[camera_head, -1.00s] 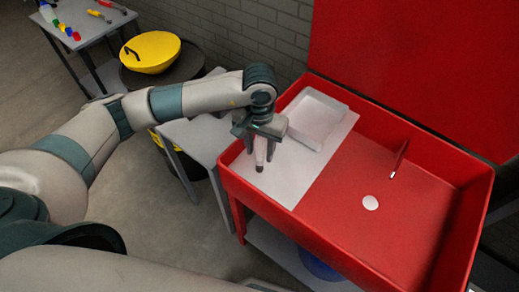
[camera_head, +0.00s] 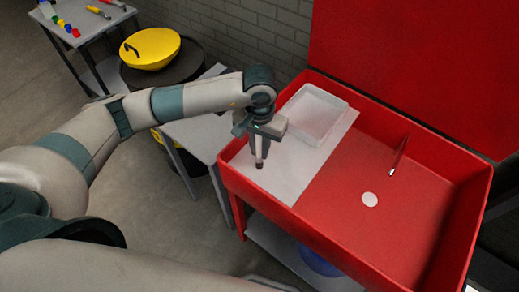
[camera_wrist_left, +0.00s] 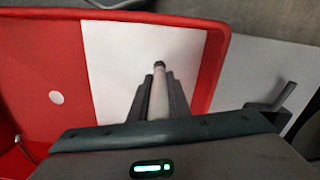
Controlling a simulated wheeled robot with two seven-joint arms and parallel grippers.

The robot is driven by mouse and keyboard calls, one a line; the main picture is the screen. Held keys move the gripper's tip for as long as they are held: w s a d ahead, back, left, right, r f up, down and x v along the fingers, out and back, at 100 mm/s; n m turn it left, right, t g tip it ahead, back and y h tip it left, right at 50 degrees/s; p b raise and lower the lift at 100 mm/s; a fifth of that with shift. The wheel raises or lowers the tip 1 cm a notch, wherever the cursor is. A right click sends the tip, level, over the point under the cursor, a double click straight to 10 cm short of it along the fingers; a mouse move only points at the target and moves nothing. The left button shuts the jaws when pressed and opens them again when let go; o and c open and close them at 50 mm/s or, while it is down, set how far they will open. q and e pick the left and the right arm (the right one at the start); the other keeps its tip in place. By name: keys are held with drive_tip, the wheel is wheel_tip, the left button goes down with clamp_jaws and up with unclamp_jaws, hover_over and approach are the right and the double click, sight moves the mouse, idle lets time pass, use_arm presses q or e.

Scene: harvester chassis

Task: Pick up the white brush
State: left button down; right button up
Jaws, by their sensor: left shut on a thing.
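My left gripper (camera_head: 260,154) is shut on the white brush (camera_head: 259,161), over the white board at the left of the red sink. The brush is slim and pale with a dark tip, and it points down out of the fingers. In the left wrist view the brush (camera_wrist_left: 158,92) lies between the two dark fingers of my left gripper (camera_wrist_left: 160,76), its dark end past the fingertips. I cannot tell how far the tip is from the board. My right gripper is not in view.
The white board (camera_head: 288,187) covers the left of the red sink (camera_head: 425,225). A shallow white tray (camera_head: 316,112) sits at its back. A dark red upright piece (camera_head: 400,153) and a white disc (camera_head: 370,199) are in the basin. A grey table (camera_head: 198,138) stands at left.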

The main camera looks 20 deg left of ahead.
use_arm(q)
drive_tip(key=shift+r, duration=0.15)
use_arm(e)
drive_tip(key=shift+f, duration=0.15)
